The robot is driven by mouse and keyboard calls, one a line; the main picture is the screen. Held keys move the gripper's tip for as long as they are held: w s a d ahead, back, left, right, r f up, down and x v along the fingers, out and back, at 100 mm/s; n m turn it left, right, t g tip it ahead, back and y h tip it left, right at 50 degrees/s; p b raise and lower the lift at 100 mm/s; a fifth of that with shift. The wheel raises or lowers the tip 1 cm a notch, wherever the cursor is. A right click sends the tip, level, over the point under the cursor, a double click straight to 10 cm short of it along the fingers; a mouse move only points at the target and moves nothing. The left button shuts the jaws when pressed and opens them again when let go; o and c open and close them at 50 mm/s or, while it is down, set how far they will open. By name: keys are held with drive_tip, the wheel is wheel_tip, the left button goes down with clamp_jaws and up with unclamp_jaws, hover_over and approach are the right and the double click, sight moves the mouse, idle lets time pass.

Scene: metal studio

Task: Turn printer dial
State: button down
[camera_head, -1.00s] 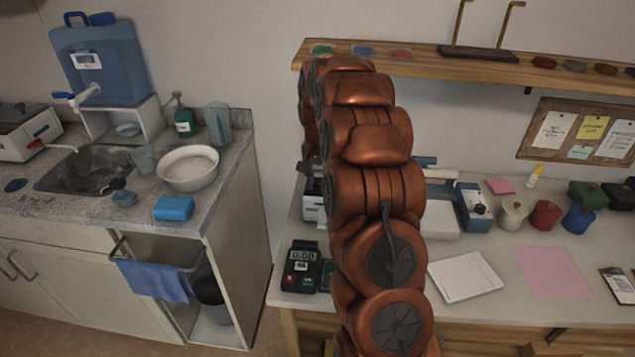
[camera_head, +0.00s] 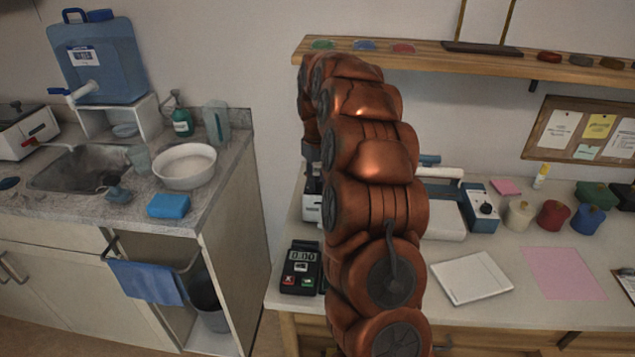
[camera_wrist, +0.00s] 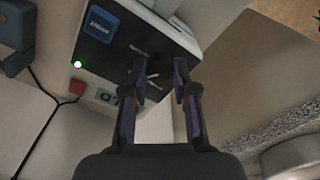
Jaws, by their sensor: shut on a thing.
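The printer, a pale box with a black front panel (camera_wrist: 105,48), fills the upper middle of the wrist view. Its panel carries a blue label and a small green light. My gripper (camera_wrist: 160,72) reaches the panel, its two dark fingers on either side of the small dial (camera_wrist: 153,77), shut on it. The dial is dim and partly covered by the fingers, so its pointer angle is unclear.
A keypad device with a display (camera_head: 301,268) sits close by at the bench's front left. A white pad (camera_head: 471,278), pink sheet (camera_head: 560,274) and blue-ended device (camera_head: 482,209) lie right. A shelf (camera_head: 430,55) hangs above. The sink counter (camera_head: 215,190) stands left.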

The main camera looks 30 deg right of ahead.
sight(317, 182)
drive_tip(key=n, duration=1.2)
drive_tip(key=shift+a+n, duration=0.1)
drive_tip(key=shift+n, duration=0.3)
idle(0.3)
drive_tip(key=c, duration=0.9)
unclamp_jaws()
wheel_tip(317, 182, up, 12)
